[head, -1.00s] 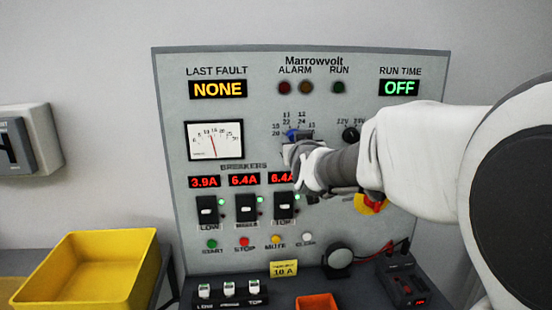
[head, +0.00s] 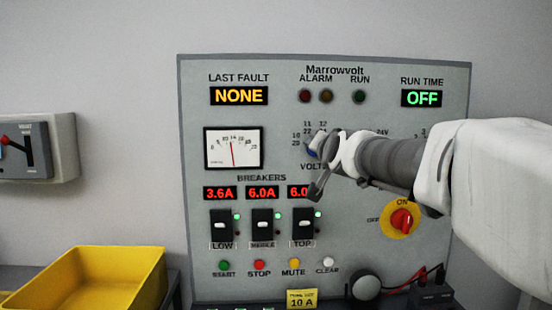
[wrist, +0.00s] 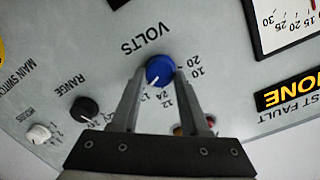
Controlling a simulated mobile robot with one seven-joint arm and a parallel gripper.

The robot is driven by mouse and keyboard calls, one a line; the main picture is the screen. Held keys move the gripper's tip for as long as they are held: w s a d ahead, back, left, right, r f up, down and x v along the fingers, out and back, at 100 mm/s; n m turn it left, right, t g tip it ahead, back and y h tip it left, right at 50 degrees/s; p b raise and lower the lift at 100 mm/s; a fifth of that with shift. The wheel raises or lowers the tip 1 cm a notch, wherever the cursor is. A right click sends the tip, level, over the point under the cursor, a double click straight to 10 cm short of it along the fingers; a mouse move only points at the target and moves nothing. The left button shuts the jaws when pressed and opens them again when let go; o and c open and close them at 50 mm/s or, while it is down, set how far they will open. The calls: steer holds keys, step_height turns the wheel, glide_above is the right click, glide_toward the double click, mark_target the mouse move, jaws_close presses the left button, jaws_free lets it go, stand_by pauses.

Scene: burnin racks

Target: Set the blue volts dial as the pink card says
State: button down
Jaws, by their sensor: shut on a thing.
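The blue volts dial (wrist: 160,70) is on the grey panel (head: 196,170), with numbers in an arc around it. In the wrist view, its white pointer mark faces the lower left, towards the numbers by 24; the exact setting is unclear. My gripper (wrist: 161,76) has a finger on each side of the dial and is shut on it. In the head view, my gripper (head: 315,160) covers most of the dial and part of the VOLTS label. The pink card is not seen in either view.
A yellow card (head: 302,299) reading 10 A is at the panel's foot. The range knob (wrist: 85,109) and red main switch (head: 401,220) are near my arm. Breakers (head: 262,225) sit below the dial. A yellow bin (head: 140,285) is at lower left.

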stand_by(0.4)
steer(key=shift+c, duration=2)
jaws_free()
steer(key=shift+s, duration=0.1)
steer(key=s+r+p, duration=0.1)
steer(key=s+p, duration=0.1)
steer(key=s, duration=1.5)
steer(key=shift+r, duration=0.4)
